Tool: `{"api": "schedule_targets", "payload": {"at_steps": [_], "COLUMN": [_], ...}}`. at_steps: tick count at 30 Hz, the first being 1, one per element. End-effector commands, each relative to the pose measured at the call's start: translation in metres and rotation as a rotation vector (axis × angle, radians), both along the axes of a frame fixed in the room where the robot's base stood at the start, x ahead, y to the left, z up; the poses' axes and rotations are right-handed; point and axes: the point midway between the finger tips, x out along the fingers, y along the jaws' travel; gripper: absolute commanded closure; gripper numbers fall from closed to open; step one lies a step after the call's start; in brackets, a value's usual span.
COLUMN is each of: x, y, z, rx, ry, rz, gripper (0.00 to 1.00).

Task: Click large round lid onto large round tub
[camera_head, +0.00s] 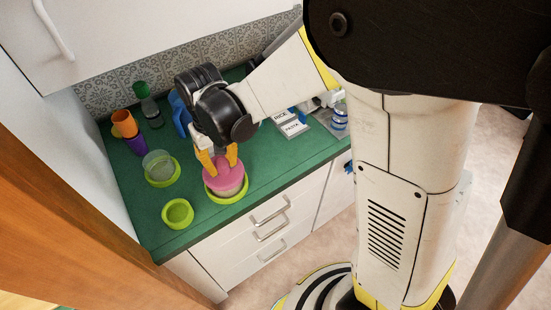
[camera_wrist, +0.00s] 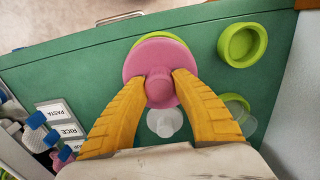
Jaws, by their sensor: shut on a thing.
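The large round lid (camera_head: 221,171) is pink with a raised knob; it also shows in the wrist view (camera_wrist: 134,68). My gripper (camera_head: 218,162), with yellow fingers (camera_wrist: 160,80) in the wrist view, is shut on the knob. The large round tub (camera_head: 232,190) is pale and shows just under the lid, standing in a lime green ring-shaped holder (camera_head: 229,200). The lid hides most of the tub, and in the wrist view only part of the lime holder (camera_wrist: 178,37) shows past it. I cannot tell whether lid and tub touch.
An empty lime holder (camera_head: 178,213) and a clear tub (camera_head: 158,161) in another lime holder stand to the left. Labelled boxes (camera_head: 291,124) stand at right.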

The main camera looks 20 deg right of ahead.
Motion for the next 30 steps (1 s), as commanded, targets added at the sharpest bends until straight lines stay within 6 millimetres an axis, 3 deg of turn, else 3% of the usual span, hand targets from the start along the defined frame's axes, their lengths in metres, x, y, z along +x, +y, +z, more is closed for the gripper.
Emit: {"api": "schedule_targets", "payload": {"at_steps": [22, 23, 24, 30], "x": [0.0, 0.0, 0.0, 0.0], "y": [0.0, 0.0, 0.0, 0.0], "z": [-0.0086, -0.0077, -0.0074, -0.0072], "rx": [0.0, 0.0, 0.0, 0.0], "ry": [0.0, 0.0, 0.0, 0.0], "rz": [0.0, 0.0, 0.0, 0.0], "gripper": [1.0, 0.61, 0.49, 0.48]}}
